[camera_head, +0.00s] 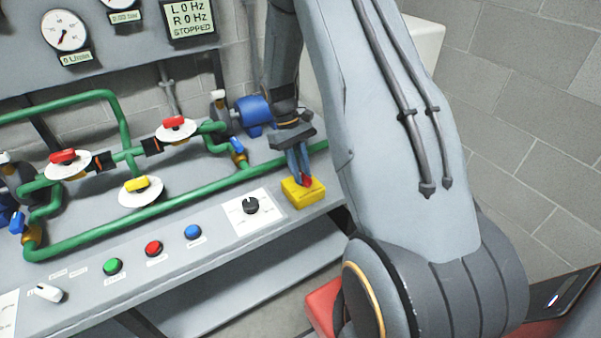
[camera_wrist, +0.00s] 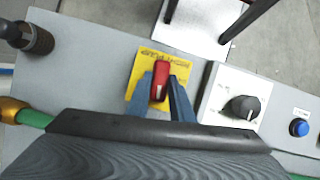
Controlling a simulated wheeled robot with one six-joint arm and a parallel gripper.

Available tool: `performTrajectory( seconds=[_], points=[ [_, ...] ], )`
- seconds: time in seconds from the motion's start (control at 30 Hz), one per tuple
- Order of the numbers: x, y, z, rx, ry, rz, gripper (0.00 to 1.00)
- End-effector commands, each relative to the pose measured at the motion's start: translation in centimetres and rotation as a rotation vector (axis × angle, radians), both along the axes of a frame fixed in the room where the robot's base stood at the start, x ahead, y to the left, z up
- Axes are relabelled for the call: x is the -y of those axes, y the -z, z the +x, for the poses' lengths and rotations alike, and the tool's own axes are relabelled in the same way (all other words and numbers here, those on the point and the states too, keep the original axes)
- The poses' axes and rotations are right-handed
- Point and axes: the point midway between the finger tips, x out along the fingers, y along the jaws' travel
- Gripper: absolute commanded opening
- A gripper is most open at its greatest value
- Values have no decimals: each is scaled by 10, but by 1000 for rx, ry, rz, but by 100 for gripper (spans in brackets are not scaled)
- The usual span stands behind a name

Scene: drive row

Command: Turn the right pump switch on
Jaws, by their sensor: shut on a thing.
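The right pump switch (camera_wrist: 160,82) is a red handle on a yellow plate (camera_wrist: 134,82) labelled for the right pump, at the right part of the grey panel. In the head view the yellow plate (camera_head: 292,192) shows under my gripper (camera_head: 302,178), with a bit of the red handle (camera_head: 307,181) between the fingers. In the wrist view my gripper (camera_wrist: 164,86) has its two blue-grey fingers on either side of the red handle, shut on it. The handle lies roughly along the picture's vertical. The display (camera_head: 190,18) reads L 0 Hz, R 0 Hz, STOPPED.
A black knob (camera_head: 250,205) on a white plate sits left of the switch in the head view. Blue (camera_head: 193,232), red (camera_head: 153,248) and green (camera_head: 112,266) buttons follow along the panel. Green pipes (camera_head: 170,196) and a blue motor (camera_head: 254,112) stand behind.

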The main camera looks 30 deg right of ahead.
Motion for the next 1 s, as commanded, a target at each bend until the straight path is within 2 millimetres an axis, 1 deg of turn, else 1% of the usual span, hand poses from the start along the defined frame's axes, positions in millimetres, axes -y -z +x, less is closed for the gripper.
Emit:
performTrajectory(
  seconds=[0.1, 0.33, 0.9, 0.93, 1.0],
  points=[
    [1, 0, 1, 1, 64, 1, 0],
    [1, 0, 1, 1, 143, 0, 0],
    [2, -1, 0, 1, 171, 0, 0],
    [2, -1, 0, 1, 171, 0, 25],
    [2, -1, 0, 1, 171, 0, 37]
  ],
)
